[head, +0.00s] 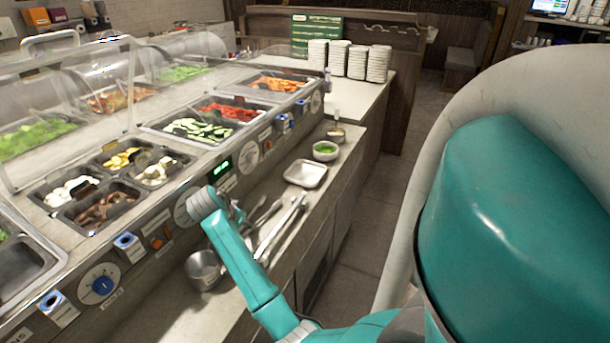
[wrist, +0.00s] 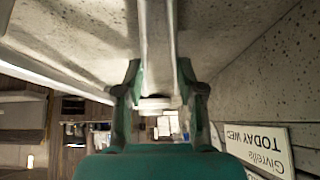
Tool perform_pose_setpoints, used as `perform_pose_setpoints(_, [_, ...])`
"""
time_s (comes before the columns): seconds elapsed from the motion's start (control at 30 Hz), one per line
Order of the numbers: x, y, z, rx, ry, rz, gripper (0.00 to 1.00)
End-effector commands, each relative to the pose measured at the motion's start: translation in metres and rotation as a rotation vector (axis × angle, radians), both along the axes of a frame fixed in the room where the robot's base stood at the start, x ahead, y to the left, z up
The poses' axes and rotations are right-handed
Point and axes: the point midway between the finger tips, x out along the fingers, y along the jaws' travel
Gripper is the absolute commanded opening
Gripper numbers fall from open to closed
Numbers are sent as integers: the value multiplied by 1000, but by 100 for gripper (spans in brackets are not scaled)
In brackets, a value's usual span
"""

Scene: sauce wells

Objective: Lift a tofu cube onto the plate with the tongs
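In the head view, silver tongs (head: 280,229) lie on the front shelf. My gripper, partly hidden by my teal arm, is left of them above the shelf. In the wrist view, the teal fingers of my gripper (wrist: 159,75) stand on both sides of a long pale metal bar (wrist: 158,40), seemingly a tongs handle. Whether they press on it is unclear. Pale pieces lie in two wells, one at the left (head: 72,190) and one beside it (head: 157,170); which holds tofu cubes I cannot tell. A small shallow rectangular plate or tray (head: 306,174) sits on the shelf beyond the tongs.
A metal pot (head: 203,270) stands on the shelf, below my arm in the picture. A small bowl with green contents (head: 325,151) stands beyond the plate. A clear sneeze guard (head: 66,105) covers the far wells. White stacks (head: 356,61) stand behind. A sign (wrist: 262,150) shows upside down.

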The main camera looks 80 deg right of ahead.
Motion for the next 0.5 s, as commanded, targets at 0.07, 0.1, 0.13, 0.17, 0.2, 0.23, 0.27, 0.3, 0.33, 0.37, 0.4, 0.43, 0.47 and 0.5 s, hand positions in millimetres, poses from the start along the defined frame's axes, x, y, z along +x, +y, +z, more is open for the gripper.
perform_pose_setpoints(0.07, [-9, -1, -15, 12, 26, -10, 26])
perform_pose_setpoints(0.1, [-9, 0, -15, 12, 26, -9, 26])
perform_pose_setpoints(0.13, [-8, 0, -15, 13, 26, -9, 26])
perform_pose_setpoints(0.17, [-8, 0, -15, 14, 25, -7, 26])
perform_pose_setpoints(0.2, [-8, 0, -15, 14, 25, -7, 26])
perform_pose_setpoints(0.23, [-8, 1, -15, 14, 25, -7, 26])
perform_pose_setpoints(0.27, [-7, 1, -14, 15, 24, -6, 26])
perform_pose_setpoints(0.3, [-7, 1, -14, 15, 24, -5, 26])
perform_pose_setpoints(0.33, [-6, 1, -13, 15, 23, -5, 26])
perform_pose_setpoints(0.37, [-6, 1, -11, 14, 23, -4, 26])
perform_pose_setpoints(0.4, [-6, 1, -7, 14, 21, -3, 26])
perform_pose_setpoints(0.43, [-5, 1, -4, 14, 20, -4, 26])
perform_pose_setpoints(0.47, [-5, 1, 0, 13, 19, -4, 26])
perform_pose_setpoints(0.5, [-5, 1, 6, 12, 18, -3, 26])
